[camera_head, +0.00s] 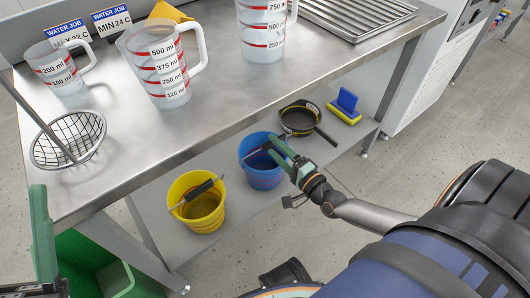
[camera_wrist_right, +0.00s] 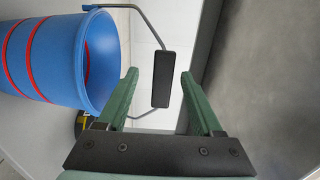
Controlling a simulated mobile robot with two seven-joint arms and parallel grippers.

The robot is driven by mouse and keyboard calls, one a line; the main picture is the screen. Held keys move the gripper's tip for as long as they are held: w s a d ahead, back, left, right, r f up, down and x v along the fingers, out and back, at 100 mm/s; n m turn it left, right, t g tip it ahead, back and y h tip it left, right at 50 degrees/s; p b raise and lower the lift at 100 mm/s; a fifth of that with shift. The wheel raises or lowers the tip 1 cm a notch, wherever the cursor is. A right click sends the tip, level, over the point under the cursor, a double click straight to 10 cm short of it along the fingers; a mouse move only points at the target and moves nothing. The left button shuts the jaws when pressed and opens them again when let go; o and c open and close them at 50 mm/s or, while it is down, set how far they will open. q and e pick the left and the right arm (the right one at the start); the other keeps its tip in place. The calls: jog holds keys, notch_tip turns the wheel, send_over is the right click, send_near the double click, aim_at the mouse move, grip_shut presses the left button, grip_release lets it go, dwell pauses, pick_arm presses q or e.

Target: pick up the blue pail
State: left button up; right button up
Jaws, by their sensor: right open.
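The blue pail (camera_head: 262,177) with red bands stands on the lower shelf under the steel table. In the right wrist view the pail (camera_wrist_right: 45,60) is at upper left, with its wire handle swung out to the right. The handle's black grip (camera_wrist_right: 162,80) sits between the fingertips of my right gripper (camera_wrist_right: 159,75), with gaps at both sides. My right gripper (camera_head: 271,148) is open at the pail's right rim in the head view, and its fingers cover part of the pail. My left gripper (camera_head: 43,238) shows only partly at the left edge, far from the pail.
A yellow pail (camera_head: 200,212) stands left of the blue one. The steel tabletop (camera_head: 150,135) overhangs the shelf and carries measuring jugs (camera_head: 165,70) and a wire basket (camera_head: 75,150). A green bin (camera_head: 80,255) is at lower left.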

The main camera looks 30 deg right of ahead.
jog(key=w+b, duration=0.1)
jog(key=w, duration=0.4)
jog(key=shift+r+b, duration=0.2)
jog(key=shift+b, duration=0.1)
jog(key=shift+c, duration=0.3)
grip_shut()
dwell(0.8)
